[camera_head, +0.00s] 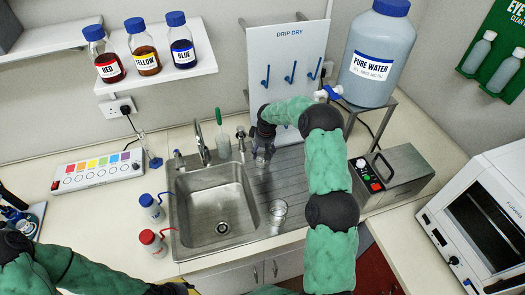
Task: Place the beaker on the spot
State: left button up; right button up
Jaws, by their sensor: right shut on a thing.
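My right gripper (262,144) points down over the back of the ribbed drainboard (303,180), just right of the sink. It is shut on a small clear glass vessel, which looks like the beaker (261,158); the fingers and dark wrist hide part of it. A second clear glass vessel (278,212) stands apart on the front left of the drainboard. I cannot make out a marked spot. My left arm crosses the bottom left corner; its gripper fingers are outside the picture.
The steel sink (215,200) and tap (201,145) lie left of the gripper. Red-capped (153,242) and blue-capped (152,208) wash bottles stand beside it. The drip rack (287,60) and water tank (377,58) are behind. A metal heater box (391,172) stands right.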

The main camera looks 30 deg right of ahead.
jog(key=shift+f, duration=0.1)
jog(key=shift+f, duration=0.15)
jog(key=o, duration=1.6)
jog(key=shift+c, duration=0.2)
notch_tip(320, 180, up, 12)
jog(key=s, duration=0.1)
jog(key=shift+s+d+r, duration=0.15)
jog(key=shift+s+r, duration=0.05)
jog(key=shift+s, duration=0.15)
